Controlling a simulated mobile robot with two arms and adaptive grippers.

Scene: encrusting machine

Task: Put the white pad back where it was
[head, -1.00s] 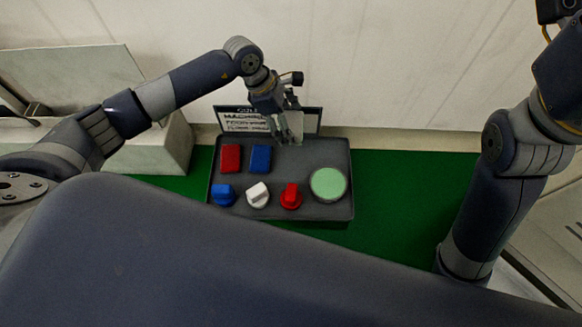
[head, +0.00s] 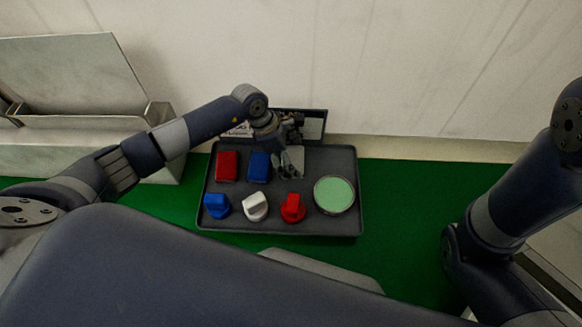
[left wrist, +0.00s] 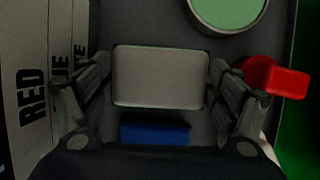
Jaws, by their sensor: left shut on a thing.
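The white pad (left wrist: 160,77) is a pale grey-white rounded block between the two fingers of my left gripper (left wrist: 160,95) in the left wrist view. My left gripper, also in the head view (head: 287,165), is shut on it over the back of the dark tray (head: 338,225), just right of the blue pad (head: 259,166). The red pad (head: 227,166) lies left of the blue one. In the head view the white pad is partly hidden by the fingers, and I cannot tell whether it touches the tray. My right gripper is out of view.
The tray's front row holds a blue knob (head: 217,206), a white knob (head: 255,207), a red knob (head: 292,208) and a round green-topped disc (head: 334,195). A sign (head: 313,124) stands behind the tray, near the wall. Green surface right of the tray is clear.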

